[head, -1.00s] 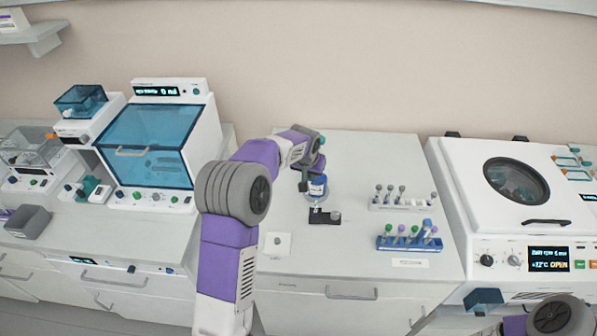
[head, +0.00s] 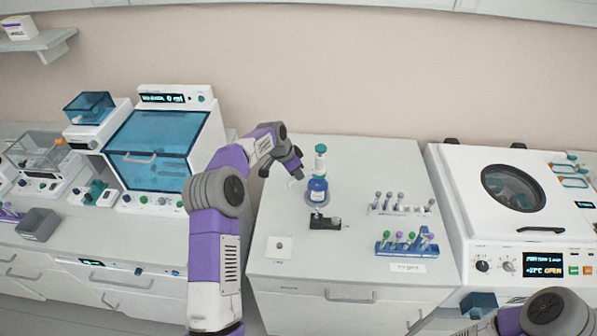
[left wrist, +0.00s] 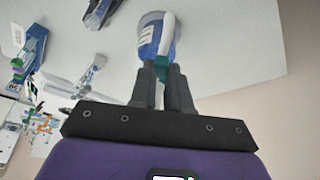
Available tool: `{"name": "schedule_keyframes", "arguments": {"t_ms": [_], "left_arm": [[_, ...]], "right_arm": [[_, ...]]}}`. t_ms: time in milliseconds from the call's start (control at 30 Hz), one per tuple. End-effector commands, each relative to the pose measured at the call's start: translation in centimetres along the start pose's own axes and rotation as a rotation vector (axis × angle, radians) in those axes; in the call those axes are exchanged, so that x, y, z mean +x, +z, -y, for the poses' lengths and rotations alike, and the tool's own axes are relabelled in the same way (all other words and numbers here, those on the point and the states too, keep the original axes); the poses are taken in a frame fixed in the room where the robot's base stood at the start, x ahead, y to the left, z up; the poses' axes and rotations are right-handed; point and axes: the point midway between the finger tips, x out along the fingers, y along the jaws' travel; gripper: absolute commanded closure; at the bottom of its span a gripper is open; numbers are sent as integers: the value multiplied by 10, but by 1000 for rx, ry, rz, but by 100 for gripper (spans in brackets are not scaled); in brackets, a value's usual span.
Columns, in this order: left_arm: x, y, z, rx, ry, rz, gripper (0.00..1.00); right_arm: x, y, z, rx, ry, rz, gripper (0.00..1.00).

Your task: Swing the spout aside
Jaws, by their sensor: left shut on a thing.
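A blue bottle (head: 317,191) with a white label stands upright on the middle bench, with a teal-and-white dispenser top (head: 320,158) on it. My left gripper (head: 297,174) is just left of the bottle's top in the head view. In the left wrist view, the left gripper (left wrist: 162,78) is shut on a slim white-and-teal piece that looks like the spout (left wrist: 167,35). The blue bottle (left wrist: 151,30) shows behind it. The fingers hide the held end of the spout. My right arm shows at the lower right of the head view, but its gripper does not.
A small black stand (head: 325,221) sits in front of the bottle. A white rack (head: 400,210) and a blue tube rack (head: 405,243) stand to its right. A white centrifuge (head: 450,190) is farther right, and a blue-windowed machine (head: 207,150) is left.

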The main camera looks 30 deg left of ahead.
Motion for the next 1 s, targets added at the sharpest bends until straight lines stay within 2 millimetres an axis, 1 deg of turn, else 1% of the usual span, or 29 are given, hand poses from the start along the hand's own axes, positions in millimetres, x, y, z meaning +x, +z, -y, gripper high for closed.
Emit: {"name": "schedule_keyframes", "arguments": {"t_ms": [533, 567, 700, 1000], "left_arm": [[0, 1, 3, 25, 7, 2, 100], [0, 1, 3, 25, 7, 2, 79], [0, 0, 3, 23, 7, 2, 58], [-1, 0, 2, 22, 7, 1, 57]], "right_arm": [[-2, 0, 1, 0, 0, 0, 57], [-2, 0, 1, 0, 0, 0, 57], [-2, 0, 1, 0, 0, 0, 57], [-2, 0, 1, 0, 0, 0, 57]]}}
